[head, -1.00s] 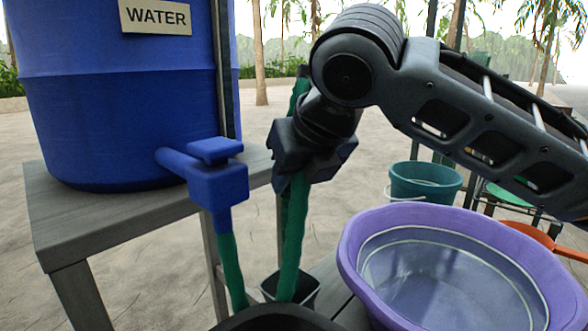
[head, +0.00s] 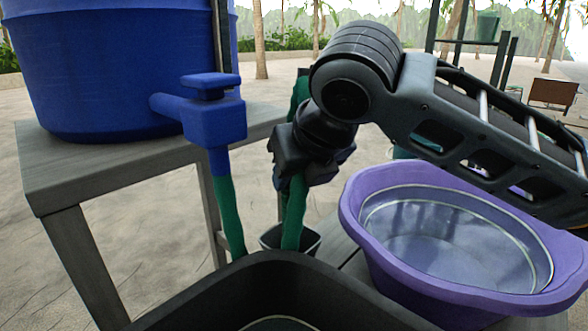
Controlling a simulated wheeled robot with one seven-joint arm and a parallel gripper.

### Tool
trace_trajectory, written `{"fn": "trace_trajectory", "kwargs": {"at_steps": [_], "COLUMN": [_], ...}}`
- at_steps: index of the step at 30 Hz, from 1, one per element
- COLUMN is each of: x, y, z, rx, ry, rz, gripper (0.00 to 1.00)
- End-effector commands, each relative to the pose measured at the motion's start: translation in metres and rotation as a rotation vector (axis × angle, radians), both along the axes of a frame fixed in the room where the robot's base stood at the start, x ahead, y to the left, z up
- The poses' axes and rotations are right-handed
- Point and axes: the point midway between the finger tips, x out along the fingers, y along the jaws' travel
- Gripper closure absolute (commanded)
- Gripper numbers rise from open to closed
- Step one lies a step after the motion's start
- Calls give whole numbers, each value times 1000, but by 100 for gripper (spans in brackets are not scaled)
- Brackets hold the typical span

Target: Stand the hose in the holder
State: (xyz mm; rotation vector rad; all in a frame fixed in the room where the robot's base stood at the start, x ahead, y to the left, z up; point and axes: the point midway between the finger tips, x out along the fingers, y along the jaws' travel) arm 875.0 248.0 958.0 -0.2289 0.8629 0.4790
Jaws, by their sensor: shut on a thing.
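The green hose hangs from the blue tap (head: 212,115) in one length (head: 231,215). Another green length (head: 294,213) runs through my gripper (head: 303,172), which is shut on it. This length stands nearly upright, and part of it shows above the gripper, behind my arm. Its lower end reaches down to a small dark square cup (head: 308,243), seemingly the holder. I cannot tell whether the hose is inside the cup or in front of it. The black tub's rim hides the cup's base and the bottom of the hose.
A blue barrel (head: 85,70) stands on a grey wooden table (head: 65,185) at left. A large black tub (head: 270,278) fills the front. A purple basin (head: 385,265) lies close at right, below my arm. Paved ground is open at left.

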Motion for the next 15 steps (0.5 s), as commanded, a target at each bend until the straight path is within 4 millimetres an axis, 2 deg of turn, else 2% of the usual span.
{"fn": "trace_trajectory", "kwargs": {"at_steps": [3,4,13,15], "x": [0,0,0,0], "y": [0,0,0,0], "z": [1,1,1,1], "rx": [0,0,0,0], "ry": [-1,-1,0,0], "rz": [0,0,0,0], "gripper": [95,65,37,37]}}
